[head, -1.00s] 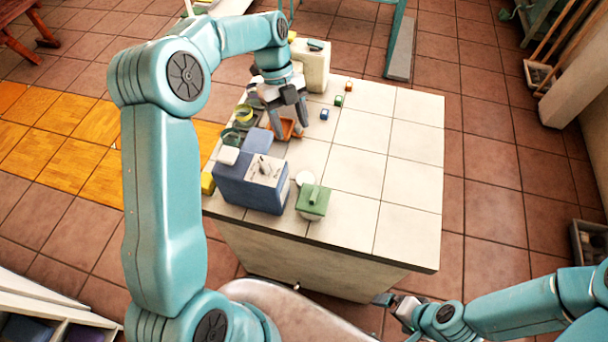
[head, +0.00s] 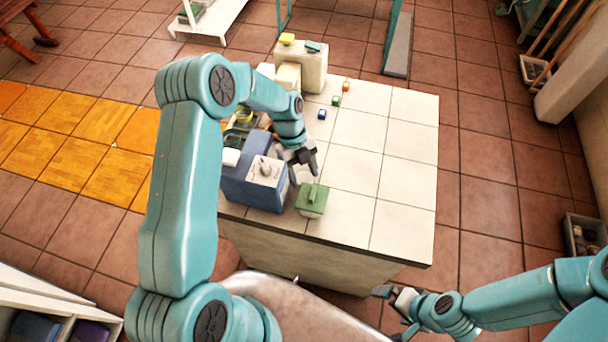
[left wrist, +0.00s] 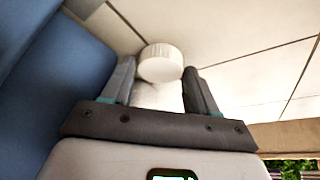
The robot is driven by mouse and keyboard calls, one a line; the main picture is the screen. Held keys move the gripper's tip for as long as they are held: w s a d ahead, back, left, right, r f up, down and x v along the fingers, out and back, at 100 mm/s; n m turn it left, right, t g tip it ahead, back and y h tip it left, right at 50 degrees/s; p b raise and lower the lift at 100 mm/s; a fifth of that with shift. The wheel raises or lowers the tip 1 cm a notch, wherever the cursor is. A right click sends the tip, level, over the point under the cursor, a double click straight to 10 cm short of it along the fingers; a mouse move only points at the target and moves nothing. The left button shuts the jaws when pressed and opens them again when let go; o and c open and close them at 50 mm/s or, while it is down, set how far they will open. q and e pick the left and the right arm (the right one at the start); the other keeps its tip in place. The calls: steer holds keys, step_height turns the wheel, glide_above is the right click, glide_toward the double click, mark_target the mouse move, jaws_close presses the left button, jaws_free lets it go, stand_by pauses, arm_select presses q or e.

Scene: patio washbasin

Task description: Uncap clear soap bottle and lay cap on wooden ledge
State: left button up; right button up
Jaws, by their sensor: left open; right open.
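A white round cap (left wrist: 161,60) shows in the left wrist view, between the fingertips of my left gripper (left wrist: 159,72). A pale whitish shape below it between the fingers looks like the clear bottle (left wrist: 156,95); its outline is hard to tell. My left gripper (head: 304,170) is open, low over the counter between the blue box and the green container, with a finger on each side of the cap and gaps visible. My right gripper (head: 398,303) is open and empty, beyond the counter's front edge. I cannot pick out a wooden ledge with certainty.
A blue box (head: 237,187) stands close left of my left gripper, also large in the left wrist view (left wrist: 45,70). The counter's right side (head: 385,170) is clear.

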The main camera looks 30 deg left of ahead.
arm_select(q)
steer(key=shift+s+f, duration=0.1)
steer(key=shift+f, duration=0.1)
steer(key=shift+d, duration=0.1)
steer(key=c, duration=0.8)
steer(key=shift+o, duration=0.2)
